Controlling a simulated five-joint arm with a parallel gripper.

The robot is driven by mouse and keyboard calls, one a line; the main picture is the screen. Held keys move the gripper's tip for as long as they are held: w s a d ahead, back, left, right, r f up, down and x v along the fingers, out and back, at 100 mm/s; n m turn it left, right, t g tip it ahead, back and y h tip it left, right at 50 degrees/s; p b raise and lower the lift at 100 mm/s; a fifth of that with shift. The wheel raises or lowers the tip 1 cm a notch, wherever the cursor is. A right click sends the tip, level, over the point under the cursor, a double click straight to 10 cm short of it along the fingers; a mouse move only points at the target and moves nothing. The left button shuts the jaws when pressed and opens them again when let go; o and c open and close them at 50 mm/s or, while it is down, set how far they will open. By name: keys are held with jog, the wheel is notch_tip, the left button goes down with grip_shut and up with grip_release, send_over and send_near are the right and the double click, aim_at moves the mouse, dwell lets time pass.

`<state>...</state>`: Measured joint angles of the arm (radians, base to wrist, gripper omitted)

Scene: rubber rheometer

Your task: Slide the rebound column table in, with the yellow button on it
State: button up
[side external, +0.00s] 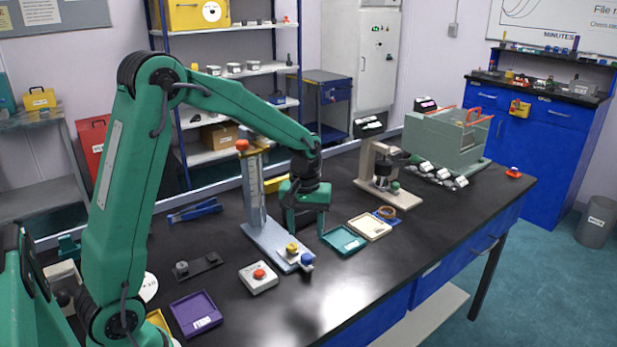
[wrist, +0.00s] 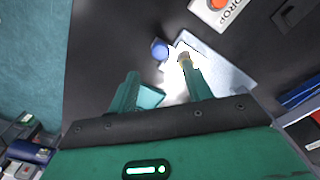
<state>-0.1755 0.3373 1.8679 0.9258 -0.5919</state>
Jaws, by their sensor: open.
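The rebound column (side external: 254,195) stands upright on a long pale blue base (side external: 265,238), with an orange knob at its top. At the base's front end is the yellow button (side external: 292,248), with a blue knob (side external: 307,258) beside it. The blue knob also shows in the wrist view (wrist: 160,50). I cannot tell where the sliding table parts from the base. My gripper (side external: 306,228) points down just behind and above the yellow button, open and empty. In the wrist view, its right finger overlaps the yellow button, mostly hiding it; I cannot tell if they touch.
A white box with a red button (side external: 260,275) is left of the base's front end. A teal tray (side external: 345,240) lies close to the right of my gripper. A cream tray (side external: 370,227) and a purple tray (side external: 196,313) lie farther off. The front right bench top is clear.

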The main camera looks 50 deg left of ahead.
aim_at(306, 256)
jog(key=shift+w+a+f, duration=0.1)
jog(key=shift+w+f, duration=0.05)
jog(key=shift+f, duration=0.2)
jog(key=shift+f, duration=0.15)
jog(key=shift+f, duration=3.75)
